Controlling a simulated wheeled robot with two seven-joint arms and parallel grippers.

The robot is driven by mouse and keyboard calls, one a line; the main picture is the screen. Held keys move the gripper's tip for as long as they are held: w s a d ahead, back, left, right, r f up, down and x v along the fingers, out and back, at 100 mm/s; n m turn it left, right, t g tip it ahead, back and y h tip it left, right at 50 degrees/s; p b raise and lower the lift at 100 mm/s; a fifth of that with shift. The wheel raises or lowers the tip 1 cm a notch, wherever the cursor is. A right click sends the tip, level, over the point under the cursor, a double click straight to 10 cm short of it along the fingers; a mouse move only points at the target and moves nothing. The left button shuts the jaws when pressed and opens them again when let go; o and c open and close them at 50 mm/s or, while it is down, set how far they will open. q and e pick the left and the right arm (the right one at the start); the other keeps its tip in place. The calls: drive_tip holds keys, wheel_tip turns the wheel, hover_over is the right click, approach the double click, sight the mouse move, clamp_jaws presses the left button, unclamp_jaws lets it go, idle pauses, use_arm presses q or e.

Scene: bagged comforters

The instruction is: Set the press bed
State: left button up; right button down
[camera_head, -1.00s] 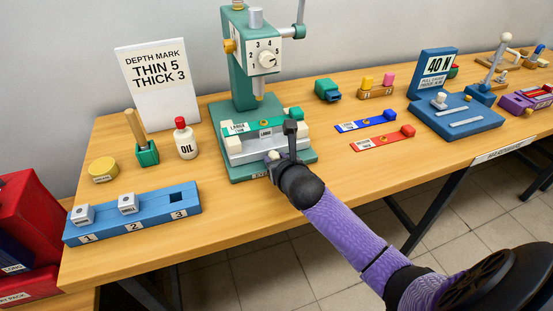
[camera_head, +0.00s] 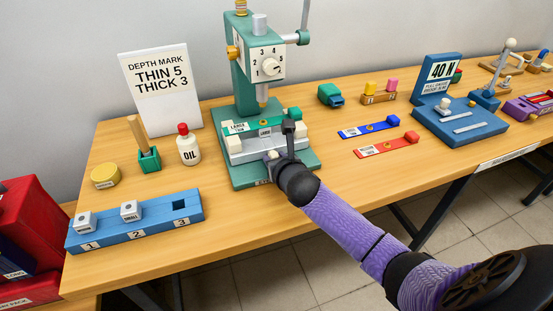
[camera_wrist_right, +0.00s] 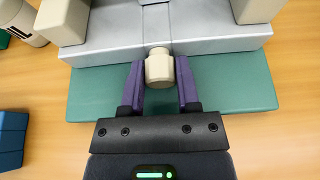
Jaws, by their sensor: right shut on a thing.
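The green press (camera_head: 243,90) stands at the middle of the table, with a numbered white dial (camera_head: 268,67) on its head. Its grey bed (camera_head: 240,150) carries a green strip (camera_head: 270,126) with a white label and pale end blocks. My right gripper (camera_head: 279,157) is at the front of the bed. In the right wrist view the gripper (camera_wrist_right: 160,78) is shut on a cream knob (camera_wrist_right: 159,66), one purple finger on each side, above the green base plate (camera_wrist_right: 230,92). My left gripper is not in view.
A blue numbered rack (camera_head: 150,232) with two white blocks stands front left. An oil bottle (camera_head: 188,148) is left of the press. Blue (camera_head: 360,131) and red (camera_head: 375,148) strips lie right of it. A depth sign (camera_head: 158,85) stands behind, reading THIN 5, THICK 3.

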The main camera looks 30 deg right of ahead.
drive_tip(key=c, duration=0.7)
unclamp_jaws()
drive_tip(key=shift+r, duration=0.1)
drive_tip(key=shift+c, duration=0.2)
drive_tip(key=o, duration=0.4)
drive_tip(key=shift+w, duration=0.15)
drive_tip(key=shift+s+r, duration=0.1)
drive_tip(key=shift+s, duration=0.2)
drive_tip(key=p+v, duration=0.4)
drive_tip(key=v, duration=0.4)
drive_tip(key=shift+s+a+r, duration=0.1)
drive_tip(key=shift+s, duration=0.2)
drive_tip(key=shift+s+a+p, duration=0.1)
drive_tip(key=shift+s+p, duration=0.2)
drive_tip(key=shift+s, duration=0.05)
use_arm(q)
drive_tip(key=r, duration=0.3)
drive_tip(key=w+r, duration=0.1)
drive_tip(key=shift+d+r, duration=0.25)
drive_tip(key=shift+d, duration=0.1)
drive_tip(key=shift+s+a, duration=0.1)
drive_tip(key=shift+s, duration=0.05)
